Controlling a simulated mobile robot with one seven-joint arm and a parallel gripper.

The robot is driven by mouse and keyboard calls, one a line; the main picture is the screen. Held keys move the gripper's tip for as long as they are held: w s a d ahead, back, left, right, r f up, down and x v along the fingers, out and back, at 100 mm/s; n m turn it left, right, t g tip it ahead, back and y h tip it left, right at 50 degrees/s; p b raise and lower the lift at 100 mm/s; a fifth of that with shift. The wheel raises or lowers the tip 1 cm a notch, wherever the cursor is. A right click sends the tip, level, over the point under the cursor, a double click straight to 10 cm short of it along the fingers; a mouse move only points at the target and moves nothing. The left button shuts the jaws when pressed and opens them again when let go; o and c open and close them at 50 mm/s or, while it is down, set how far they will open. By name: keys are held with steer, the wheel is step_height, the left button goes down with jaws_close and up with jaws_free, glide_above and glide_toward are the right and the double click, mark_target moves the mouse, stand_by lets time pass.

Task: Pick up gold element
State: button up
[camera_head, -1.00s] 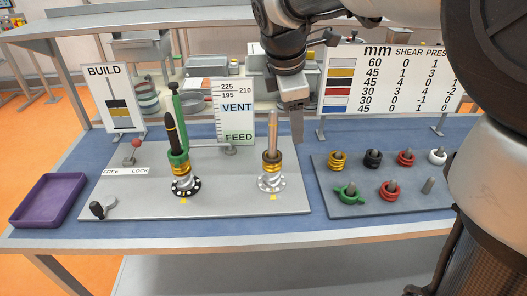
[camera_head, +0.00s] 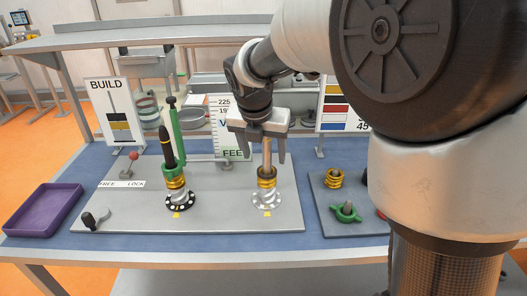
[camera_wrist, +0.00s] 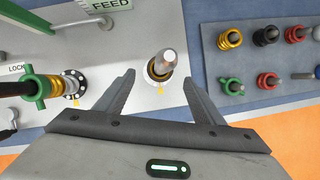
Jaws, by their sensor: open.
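More gold rings (camera_head: 267,178) sit low on the right post (camera_head: 267,153), above a silver coil. Others (camera_head: 176,183) sit on the left post, under a green piece. My gripper (camera_head: 263,159) is open and empty, its fingers on either side of the upper right post in the head view. In the wrist view the post top lies just beyond the fingertips (camera_wrist: 159,77). Contact cannot be told.
A green winged piece (camera_head: 346,212) lies on the parts plate (camera_head: 322,205); the wrist view also shows black, red and white rings there. A purple tray (camera_head: 43,210) stands at left. My arm hides much of the right side.

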mark_target(266, 171)
steer(key=x, duration=0.3)
steer(key=shift+f, duration=0.15)
steer(key=x, duration=0.2)
steer(key=s+b+x, duration=0.1)
steer(key=x, duration=0.1)
steer(key=shift+w+f, duration=0.1)
steer(key=shift+f, duration=0.5)
steer(key=shift+w+f, duration=0.2)
steer(key=shift+f, duration=0.05)
steer(key=shift+c, duration=0.3)
steer(key=c, duration=1.1)
steer(key=shift+r, duration=0.1)
steer(key=shift+c, duration=0.8)
steer(key=shift+r, duration=0.1)
